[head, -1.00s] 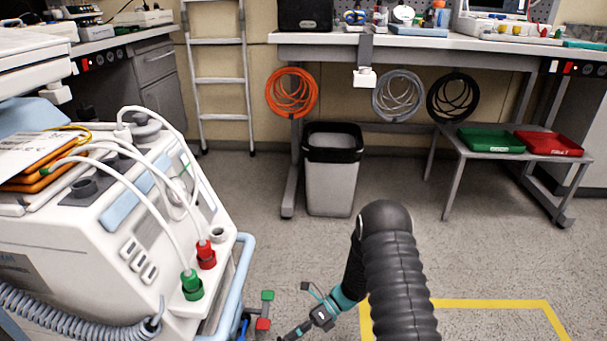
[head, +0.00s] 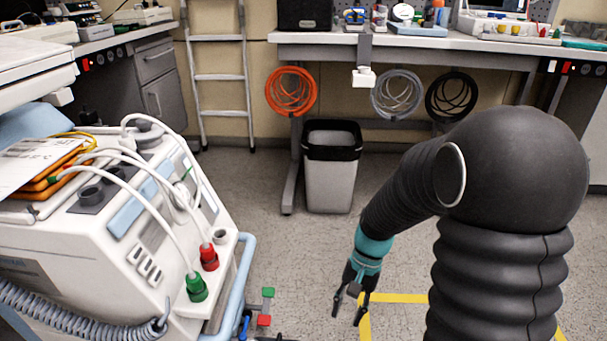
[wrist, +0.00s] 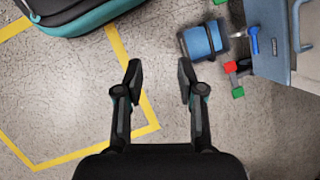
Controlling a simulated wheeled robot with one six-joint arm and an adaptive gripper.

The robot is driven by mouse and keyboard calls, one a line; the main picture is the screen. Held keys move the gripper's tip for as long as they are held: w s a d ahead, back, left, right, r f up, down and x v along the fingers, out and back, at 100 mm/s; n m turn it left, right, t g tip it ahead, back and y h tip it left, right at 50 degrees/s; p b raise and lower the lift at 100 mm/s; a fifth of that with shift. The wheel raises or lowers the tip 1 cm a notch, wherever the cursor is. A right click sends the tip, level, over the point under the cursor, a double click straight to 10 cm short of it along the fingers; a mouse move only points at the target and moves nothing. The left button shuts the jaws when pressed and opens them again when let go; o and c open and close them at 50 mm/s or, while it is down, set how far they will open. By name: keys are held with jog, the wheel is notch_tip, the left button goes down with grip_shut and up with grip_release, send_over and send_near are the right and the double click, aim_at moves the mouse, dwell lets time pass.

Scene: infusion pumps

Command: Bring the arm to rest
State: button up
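My arm shows large in the head view, a black ribbed sleeve with a teal band near its end. My gripper (head: 349,306) hangs from it, pointing down over the floor to the right of the white medical cart (head: 85,265). In the wrist view my gripper (wrist: 158,82) has its two black fingers apart. Only bare grey floor shows between them, so it is open and empty.
The cart's light blue rail (head: 238,275) stands left of my gripper. A yellow floor line (head: 400,298) runs beneath. A grey bin (head: 329,180) and a workbench (head: 420,42) stand behind. Open floor lies between the cart and the bin.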

jog(key=s+d+r+n+t+h+p, duration=0.1)
jog(key=s+d+r+n+t+p, duration=0.1)
jog(key=r, duration=1)
jog(key=s+d+r+n+t+h+p, duration=0.1)
jog(key=s+d+r+n+t+p, duration=0.1)
jog(key=s+r+t, duration=0.5)
notch_tip(320, 180, up, 7)
jog(key=shift+s+d+f+h+p, duration=0.2)
jog(key=shift+s+d+h+p, duration=0.3)
jog(key=shift+s+d, duration=0.55)
